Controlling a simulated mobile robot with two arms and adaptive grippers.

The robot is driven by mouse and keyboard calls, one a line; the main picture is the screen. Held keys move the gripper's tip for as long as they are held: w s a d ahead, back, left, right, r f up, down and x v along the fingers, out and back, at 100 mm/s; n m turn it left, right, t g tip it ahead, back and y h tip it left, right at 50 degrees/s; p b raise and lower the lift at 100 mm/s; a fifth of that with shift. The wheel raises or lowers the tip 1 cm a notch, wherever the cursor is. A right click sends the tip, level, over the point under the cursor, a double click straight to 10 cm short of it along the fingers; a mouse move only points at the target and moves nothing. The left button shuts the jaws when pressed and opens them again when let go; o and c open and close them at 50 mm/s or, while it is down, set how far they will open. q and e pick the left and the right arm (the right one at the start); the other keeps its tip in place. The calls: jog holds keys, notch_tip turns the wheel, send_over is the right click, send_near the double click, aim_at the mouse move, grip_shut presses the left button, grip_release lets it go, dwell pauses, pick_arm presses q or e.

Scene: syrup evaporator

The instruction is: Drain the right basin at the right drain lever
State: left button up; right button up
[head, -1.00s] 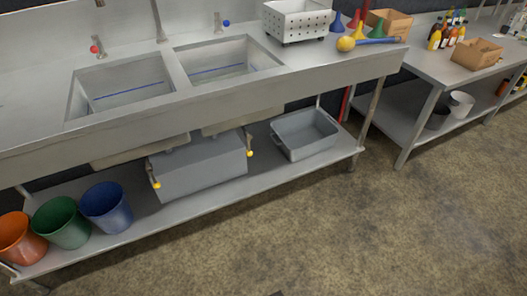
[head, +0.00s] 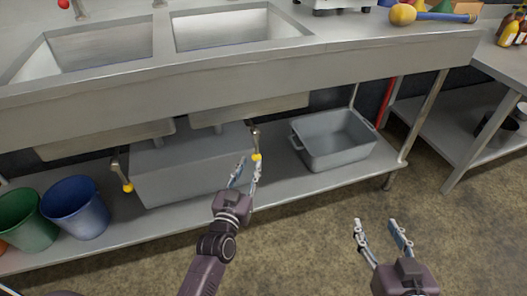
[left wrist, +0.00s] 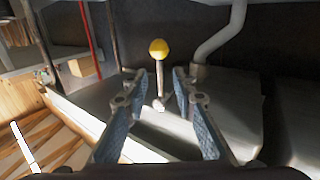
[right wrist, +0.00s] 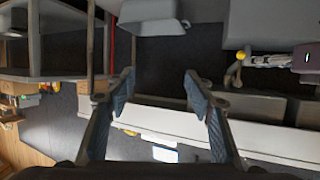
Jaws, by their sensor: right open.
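The right basin (head: 232,28) is set in the steel counter. Below it, the right drain lever, a metal arm with a yellow knob (head: 256,156), hangs by the front of the grey tank. My left gripper (head: 247,170) is open, its fingertips close to this knob. In the left wrist view the yellow knob (left wrist: 158,47) stands beyond the gap between the open fingers (left wrist: 160,82); contact cannot be told. My right gripper (head: 376,228) is open and empty above the floor, well away from the lever. The knob and left gripper also show in the right wrist view (right wrist: 240,55).
The left drain lever has its own yellow knob (head: 128,188) at the tank's left. The grey tank (head: 190,170) and a grey tub (head: 335,140) stand on the lower shelf. A blue bucket (head: 75,208) stands at left. The floor in front is clear.

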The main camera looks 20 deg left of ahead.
aim_at(256, 152)
pick_arm(q)
jog(key=w+b, duration=0.2)
jog(key=w, duration=0.4)
jog(key=shift+w, duration=0.75)
pick_arm(e)
notch_tip(256, 152, up, 12)
jog(key=w+a+t+y, duration=0.1)
jog(key=a+t+y, duration=0.1)
jog(key=t, duration=0.4)
jog(key=shift+w, duration=0.2)
jog(key=shift+r, duration=0.1)
pick_arm(q)
grip_shut()
